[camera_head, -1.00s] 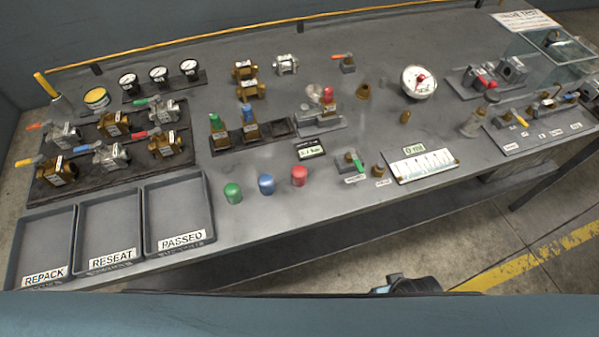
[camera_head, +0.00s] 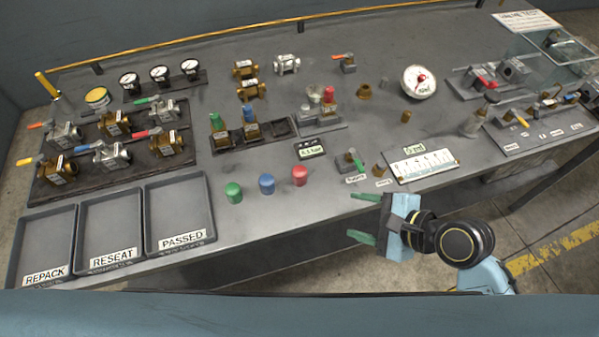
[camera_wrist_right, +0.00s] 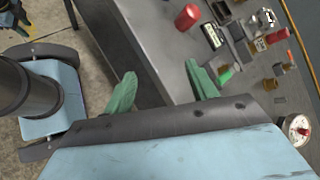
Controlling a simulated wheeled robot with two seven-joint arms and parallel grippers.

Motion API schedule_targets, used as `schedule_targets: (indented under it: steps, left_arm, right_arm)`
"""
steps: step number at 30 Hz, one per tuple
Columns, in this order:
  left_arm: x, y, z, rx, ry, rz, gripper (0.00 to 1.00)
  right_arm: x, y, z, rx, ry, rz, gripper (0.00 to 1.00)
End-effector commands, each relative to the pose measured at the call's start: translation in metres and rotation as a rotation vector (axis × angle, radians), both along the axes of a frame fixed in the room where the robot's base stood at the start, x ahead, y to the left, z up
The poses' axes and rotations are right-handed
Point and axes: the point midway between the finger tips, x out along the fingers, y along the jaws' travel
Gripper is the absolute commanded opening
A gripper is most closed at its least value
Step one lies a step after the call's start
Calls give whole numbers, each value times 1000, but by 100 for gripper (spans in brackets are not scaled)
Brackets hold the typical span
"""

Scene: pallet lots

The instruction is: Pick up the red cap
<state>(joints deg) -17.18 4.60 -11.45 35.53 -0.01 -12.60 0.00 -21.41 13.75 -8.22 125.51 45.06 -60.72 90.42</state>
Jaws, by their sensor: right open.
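The red cap (camera_head: 299,175) stands near the front edge of the grey bench (camera_head: 330,215), at the right end of a row with a blue cap (camera_head: 266,184) and a green cap (camera_head: 233,192). It also shows in the right wrist view (camera_wrist_right: 187,17), ahead of and above the fingers. My right gripper (camera_head: 361,217) is open and empty, off the bench's front edge, to the right of the red cap and lower in the picture. Its green fingers stand apart in the right wrist view (camera_wrist_right: 160,88). My left gripper is not in the head view.
Trays marked REPACK (camera_head: 45,245), RESEAT (camera_head: 110,225) and PASSED (camera_head: 180,210) stand at the left. A green-handled valve (camera_head: 352,162), a brass fitting (camera_head: 379,171) and a white scale card (camera_head: 425,165) lie near the front edge, right of the red cap.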

Motion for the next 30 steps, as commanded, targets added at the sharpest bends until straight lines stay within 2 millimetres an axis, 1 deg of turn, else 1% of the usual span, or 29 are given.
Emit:
schedule_targets:
  steps: [1,3,6,10,14,21,24,30]
  left_arm:
    - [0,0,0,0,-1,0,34]
    - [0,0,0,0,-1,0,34]
    - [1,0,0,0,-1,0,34]
    - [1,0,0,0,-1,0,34]
    - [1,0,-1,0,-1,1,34]
    - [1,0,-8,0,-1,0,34]
    - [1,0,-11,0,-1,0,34]
    - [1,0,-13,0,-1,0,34]
  right_arm:
    - [8,2,4,105,66,-74,57]
    - [17,5,10,249,160,-169,57]
    - [28,7,17,414,276,-274,57]
    - [36,7,23,544,374,-353,57]
    - [43,13,22,594,412,-382,57]
    - [68,47,4,597,414,-383,57]
    - [76,58,-2,595,413,-384,57]
    - [83,70,-8,592,414,-382,57]
